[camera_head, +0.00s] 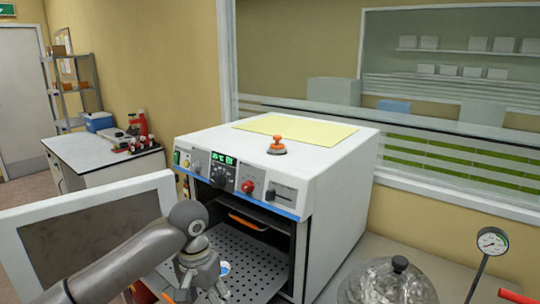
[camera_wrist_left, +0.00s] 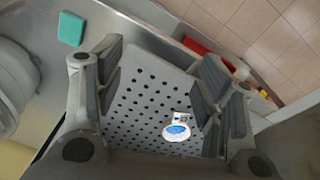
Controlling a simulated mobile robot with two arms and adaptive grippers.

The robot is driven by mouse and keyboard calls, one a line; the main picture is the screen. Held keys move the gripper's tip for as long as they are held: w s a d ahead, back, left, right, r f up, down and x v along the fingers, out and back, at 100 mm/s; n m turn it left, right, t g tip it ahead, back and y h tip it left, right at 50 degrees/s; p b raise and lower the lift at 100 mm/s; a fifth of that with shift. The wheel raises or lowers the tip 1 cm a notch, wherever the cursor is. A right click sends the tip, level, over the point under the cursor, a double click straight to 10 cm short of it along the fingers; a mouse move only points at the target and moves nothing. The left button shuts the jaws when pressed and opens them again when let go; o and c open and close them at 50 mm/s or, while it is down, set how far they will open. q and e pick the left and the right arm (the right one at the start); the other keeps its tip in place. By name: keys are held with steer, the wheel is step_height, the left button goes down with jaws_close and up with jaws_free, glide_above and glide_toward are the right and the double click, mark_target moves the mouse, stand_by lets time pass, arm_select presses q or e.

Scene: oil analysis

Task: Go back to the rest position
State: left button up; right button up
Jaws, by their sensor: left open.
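My left gripper (camera_head: 200,284) is in front of the open oven (camera_head: 335,185), over its perforated shelf (camera_head: 255,262). In the left wrist view, the left gripper (camera_wrist_left: 160,85) has its fingers spread wide with nothing between them. A small white dish with blue in it (camera_wrist_left: 176,131) sits on the perforated shelf (camera_wrist_left: 140,95), below the gripper and apart from the fingers. In the head view the dish (camera_head: 224,267) shows partly, just right of the gripper. My right gripper is not in view.
The open oven door (camera_head: 150,195) stands out to the left, close behind my left arm. A glass vessel (camera_head: 385,285) and a pressure gauge (camera_head: 492,241) stand at the right. A side bench (camera_head: 85,150) is at the back left. A teal block (camera_wrist_left: 71,29) lies on the counter.

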arm_select(q)
steer(key=s+d+f+m+t+h, duration=0.1)
steer(key=s+d+f+h, duration=0.1)
steer(key=s+d+f, duration=0.35)
steer(key=s+d+f+m+t+h, duration=0.1)
steer(key=s+d+f, duration=0.1)
steer(key=s+f, duration=0.6)
steer(key=s+a+f+n+t+y, duration=0.1)
steer(key=s+a+f+n+y, duration=0.25)
steer(key=s+a, duration=1.1)
step_height(320, 180, down, 26)
steer(key=s+g, duration=0.1)
steer(key=s, duration=0.1)
steer(key=s+a+f+g, duration=0.1)
steer(key=s+a+f, duration=0.1)
steer(key=s+f, duration=1.4)
steer(key=shift+s+f, duration=0.15)
steer(key=shift+s, duration=0.2)
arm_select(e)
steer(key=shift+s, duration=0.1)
arm_select(q)
steer(key=shift+a, duration=0.1)
steer(key=shift+c, duration=0.3)
